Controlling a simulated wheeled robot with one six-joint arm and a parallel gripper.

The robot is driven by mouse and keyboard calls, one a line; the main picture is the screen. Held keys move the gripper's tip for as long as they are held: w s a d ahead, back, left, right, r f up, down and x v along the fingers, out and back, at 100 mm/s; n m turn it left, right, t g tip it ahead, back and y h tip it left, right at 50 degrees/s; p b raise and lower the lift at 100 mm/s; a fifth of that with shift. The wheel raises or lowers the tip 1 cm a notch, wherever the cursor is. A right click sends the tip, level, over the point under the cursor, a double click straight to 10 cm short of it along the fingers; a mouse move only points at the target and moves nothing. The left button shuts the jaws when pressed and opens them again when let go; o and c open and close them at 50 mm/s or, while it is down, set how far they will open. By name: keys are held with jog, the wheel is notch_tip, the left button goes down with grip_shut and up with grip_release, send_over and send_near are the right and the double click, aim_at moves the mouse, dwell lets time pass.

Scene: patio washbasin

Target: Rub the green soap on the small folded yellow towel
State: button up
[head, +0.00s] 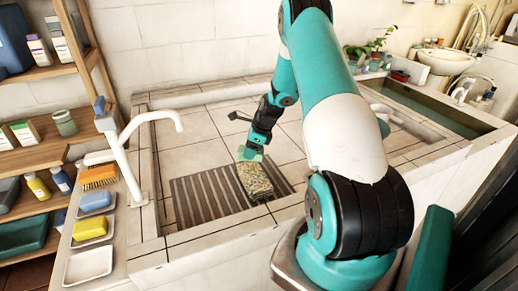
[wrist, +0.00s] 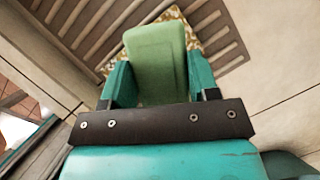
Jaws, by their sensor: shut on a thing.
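The green soap (wrist: 155,62) is a pale green block between the two teal fingers of my gripper (wrist: 148,88) in the wrist view. My gripper is shut on it. In the head view my gripper (head: 250,153) is at the far end of a small folded towel (head: 257,182), which looks mottled yellow and white. The towel lies flat on the dark ribbed panel of the basin floor. In the wrist view the towel (wrist: 208,31) shows behind the soap, partly hidden by it. I cannot tell whether soap and towel touch.
The ribbed panel (head: 195,208) lies in the tiled basin. A white tap (head: 128,160) rises at its left. On the left ledge are an orange brush (head: 98,177), a blue bar (head: 95,201), a yellow bar (head: 90,228) and an empty white dish (head: 88,266). The basin's back is clear.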

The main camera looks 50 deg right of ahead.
jog(key=shift+r+p, duration=0.75)
jog(key=shift+r, duration=0.5)
